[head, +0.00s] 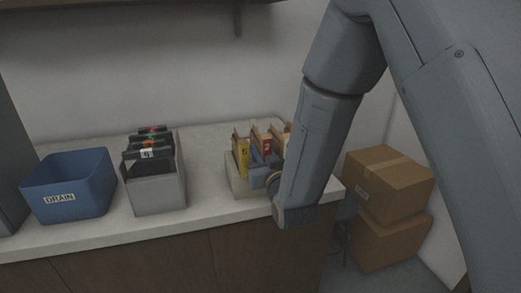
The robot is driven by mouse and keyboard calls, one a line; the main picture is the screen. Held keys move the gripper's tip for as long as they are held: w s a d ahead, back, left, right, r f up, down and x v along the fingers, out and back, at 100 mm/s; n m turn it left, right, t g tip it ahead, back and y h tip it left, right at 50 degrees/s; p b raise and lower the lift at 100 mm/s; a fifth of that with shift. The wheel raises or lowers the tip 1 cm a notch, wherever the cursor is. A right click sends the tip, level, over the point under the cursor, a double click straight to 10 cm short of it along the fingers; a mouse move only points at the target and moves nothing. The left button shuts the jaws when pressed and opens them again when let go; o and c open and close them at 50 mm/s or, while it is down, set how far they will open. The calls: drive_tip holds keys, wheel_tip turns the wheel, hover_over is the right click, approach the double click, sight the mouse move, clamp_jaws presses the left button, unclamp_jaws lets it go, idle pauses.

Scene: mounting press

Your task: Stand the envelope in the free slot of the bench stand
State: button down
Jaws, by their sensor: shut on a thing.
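The bench stand (237,184) is a pale, low holder near the right end of the counter. Upright tan envelopes show in it, one with a yellow label (243,152) at the left and one with a red label (266,146) behind; another tan top edge (287,130) shows at the right. My gripper (260,172) is low at the front right of the stand, shut on an envelope. The held envelope is hard to tell from the others. My gripper and forearm hide the stand's right side, so I cannot tell which slot is free or whether the held envelope is in one.
A grey holder (158,193) with several dark numbered items stands left of the bench stand. A blue bin (68,187) marked DRAIN is farther left. Cardboard boxes (388,182) are stacked right of the counter. The counter (205,192) is clear between the two holders.

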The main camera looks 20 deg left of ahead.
drive_tip(key=c, duration=1.5)
unclamp_jaws()
drive_tip(key=shift+f, duration=0.1)
drive_tip(key=shift+b+v, duration=0.75)
drive_tip(key=shift+v, duration=3.15)
